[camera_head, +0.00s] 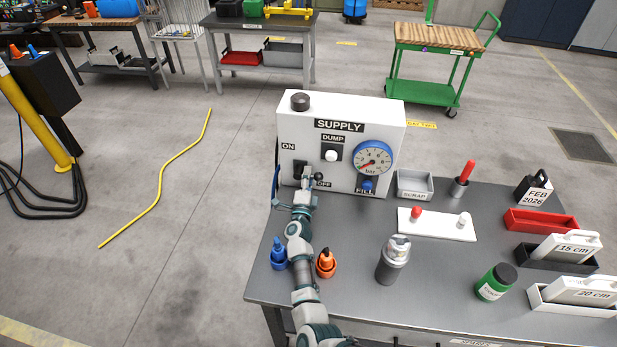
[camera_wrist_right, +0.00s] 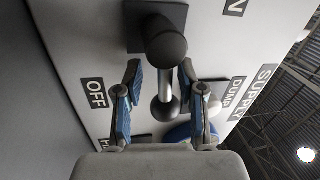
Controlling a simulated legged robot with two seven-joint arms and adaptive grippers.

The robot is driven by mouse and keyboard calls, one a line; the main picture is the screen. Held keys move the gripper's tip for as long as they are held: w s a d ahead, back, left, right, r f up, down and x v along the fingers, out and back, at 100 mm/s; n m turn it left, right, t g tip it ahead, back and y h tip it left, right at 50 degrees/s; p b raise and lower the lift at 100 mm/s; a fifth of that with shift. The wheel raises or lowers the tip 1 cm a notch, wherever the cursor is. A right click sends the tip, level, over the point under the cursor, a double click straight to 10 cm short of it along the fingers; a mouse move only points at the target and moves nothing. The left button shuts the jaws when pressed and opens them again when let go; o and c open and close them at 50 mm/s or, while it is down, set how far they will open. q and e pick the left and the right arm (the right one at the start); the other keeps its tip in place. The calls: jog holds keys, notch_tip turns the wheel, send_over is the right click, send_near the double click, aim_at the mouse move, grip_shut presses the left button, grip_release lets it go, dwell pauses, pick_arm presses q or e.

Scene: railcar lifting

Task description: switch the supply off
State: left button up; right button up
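The white supply box (camera_head: 345,112) stands at the table's back left corner, with ON, OFF, DUMP and FILL labels. Its switch lever has a dark plate (camera_head: 299,168) between the ON and OFF labels. In the right wrist view the lever's black knob (camera_wrist_right: 166,46) and a metal rod (camera_wrist_right: 166,87) show, near the OFF label (camera_wrist_right: 96,93). Which label the lever points to, I cannot tell. My right gripper (camera_head: 298,186) is in front of the switch. In the wrist view its fingers (camera_wrist_right: 163,82) are spread on either side of the rod, with gaps. My left gripper is out of view.
A pressure gauge (camera_head: 373,158) and white dump button (camera_head: 331,155) are on the box front. Blue (camera_head: 279,254) and orange (camera_head: 326,263) fittings flank my right arm. A grey cylinder (camera_head: 393,261) and white plate (camera_head: 437,225) stand right. Floor left of the table is mostly clear.

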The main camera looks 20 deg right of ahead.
jog(key=shift+r, duration=0.15)
notch_tip(320, 180, up, 8)
jog(key=shift+f, duration=0.1)
jog(key=shift+w+r, duration=0.2)
jog(key=shift+r, duration=0.5)
jog(key=shift+s+a+r, duration=0.1)
jog(key=shift+s+r, duration=0.15)
jog(key=shift+r, duration=0.2)
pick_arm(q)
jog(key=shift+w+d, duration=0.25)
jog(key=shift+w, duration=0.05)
pick_arm(e)
jog(key=shift+w+f, duration=0.1)
jog(key=shift+f, duration=0.05)
